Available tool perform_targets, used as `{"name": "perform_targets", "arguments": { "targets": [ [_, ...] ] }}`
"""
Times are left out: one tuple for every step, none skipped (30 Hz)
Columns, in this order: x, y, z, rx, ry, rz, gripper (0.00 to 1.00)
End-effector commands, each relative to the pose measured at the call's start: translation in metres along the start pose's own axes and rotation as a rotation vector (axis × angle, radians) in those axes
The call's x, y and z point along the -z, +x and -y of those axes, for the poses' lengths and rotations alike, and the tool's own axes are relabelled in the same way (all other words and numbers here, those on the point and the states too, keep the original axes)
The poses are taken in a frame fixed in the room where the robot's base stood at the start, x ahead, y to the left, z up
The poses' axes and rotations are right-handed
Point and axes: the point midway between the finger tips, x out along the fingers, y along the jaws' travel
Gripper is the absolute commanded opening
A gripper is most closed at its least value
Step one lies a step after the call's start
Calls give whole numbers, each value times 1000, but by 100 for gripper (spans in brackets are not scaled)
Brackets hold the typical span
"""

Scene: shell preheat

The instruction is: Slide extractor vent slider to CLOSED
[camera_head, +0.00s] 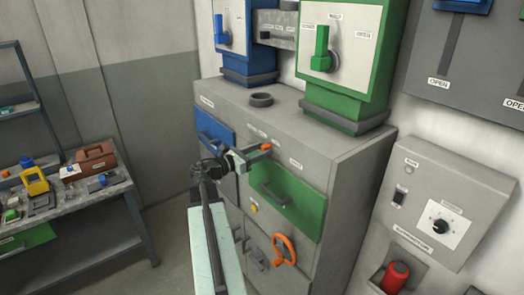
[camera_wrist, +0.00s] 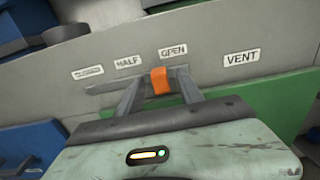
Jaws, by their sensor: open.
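The vent slider is a small orange knob (camera_wrist: 160,82) on the grey cabinet front, just under the OPEN label (camera_wrist: 173,51). A slot runs from it to the left, under the HALF label (camera_wrist: 127,62) and toward a CLOSED label (camera_wrist: 88,73). The VENT label (camera_wrist: 241,58) is to the right. In the wrist view my gripper (camera_wrist: 158,77) is open, with one finger on each side of the knob and a gap on both sides. In the head view the orange knob (camera_head: 266,146) shows at the tip of my gripper (camera_head: 250,155).
Below the slider are a green drawer (camera_head: 287,197) and an orange handwheel (camera_head: 284,249). A blue drawer (camera_head: 214,135) is to the left. Green and blue switch units stand on the cabinet top (camera_head: 235,103). A workbench (camera_head: 75,201) stands at far left, with open floor between.

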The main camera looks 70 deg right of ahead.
Motion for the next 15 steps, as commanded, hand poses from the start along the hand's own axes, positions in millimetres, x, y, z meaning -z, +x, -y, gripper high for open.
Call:
{"name": "perform_targets", "arguments": {
  "targets": [
    [0,4,0,1,0,0,44],
    [0,5,0,1,0,0,44],
    [0,6,0,1,0,0,44],
    [0,6,0,1,0,0,44],
    [0,7,0,0,1,0,44],
    [0,6,0,0,1,0,44],
    [0,6,0,0,1,0,44],
    [0,6,0,1,1,0,44],
    [0,6,0,1,1,0,44],
    [0,6,0,1,1,-1,38],
    [0,6,0,1,1,-1,30],
    [0,6,0,1,1,-1,19],
    [0,6,1,1,1,-1,10],
    [0,6,1,1,1,-1,2],
    [0,6,1,1,1,-1,0]
  ]
}}
